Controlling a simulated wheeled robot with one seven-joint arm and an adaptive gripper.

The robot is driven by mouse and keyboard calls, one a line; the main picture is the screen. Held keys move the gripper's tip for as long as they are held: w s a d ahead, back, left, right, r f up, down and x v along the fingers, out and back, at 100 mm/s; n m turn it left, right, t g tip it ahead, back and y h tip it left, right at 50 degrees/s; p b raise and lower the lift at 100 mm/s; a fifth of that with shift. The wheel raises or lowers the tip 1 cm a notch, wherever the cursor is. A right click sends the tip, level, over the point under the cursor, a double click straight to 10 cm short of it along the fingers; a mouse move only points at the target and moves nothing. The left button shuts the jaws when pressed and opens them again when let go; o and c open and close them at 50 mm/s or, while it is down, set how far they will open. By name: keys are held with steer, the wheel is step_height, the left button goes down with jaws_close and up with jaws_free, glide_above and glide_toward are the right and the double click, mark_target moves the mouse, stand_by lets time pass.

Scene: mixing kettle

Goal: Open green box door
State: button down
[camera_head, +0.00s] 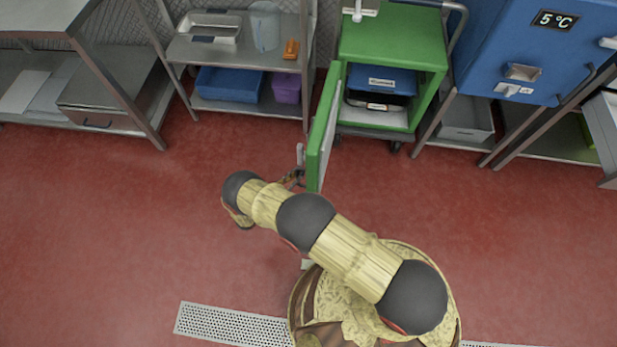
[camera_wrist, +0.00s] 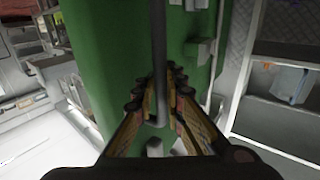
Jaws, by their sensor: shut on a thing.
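The green box (camera_head: 392,42) stands against the back, right of centre in the head view. Its green door (camera_head: 324,130) is swung wide open, standing out toward me at the box's left side. Inside the box are a blue container and a tray. My gripper (camera_head: 296,178) is at the door's outer face near its free edge, partly hidden by my arm. In the wrist view the door (camera_wrist: 105,60) fills the middle, and my gripper (camera_wrist: 160,100) has its fingers closed around the grey vertical handle bar (camera_wrist: 159,45).
A metal shelf (camera_head: 240,52) with a blue bin (camera_head: 230,83) and a purple bin (camera_head: 286,88) stands left of the door. A blue cabinet (camera_head: 525,50) reading 5 °C is to the right. The red floor (camera_head: 120,220) is clear at left.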

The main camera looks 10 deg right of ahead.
steer(key=shift+w+a+f+m+g+h, duration=0.15)
steer(key=shift+w+a+g, duration=0.15)
steer(key=shift+a, duration=0.25)
steer(key=shift+w+a+m+g+h, duration=0.15)
steer(key=shift+w+a+g, duration=0.15)
steer(key=shift+a, duration=0.2)
steer(key=c, duration=1.9)
jaws_free()
steer(key=shift+w, duration=0.1)
steer(key=shift+a, duration=0.15)
steer(key=v, duration=1.2)
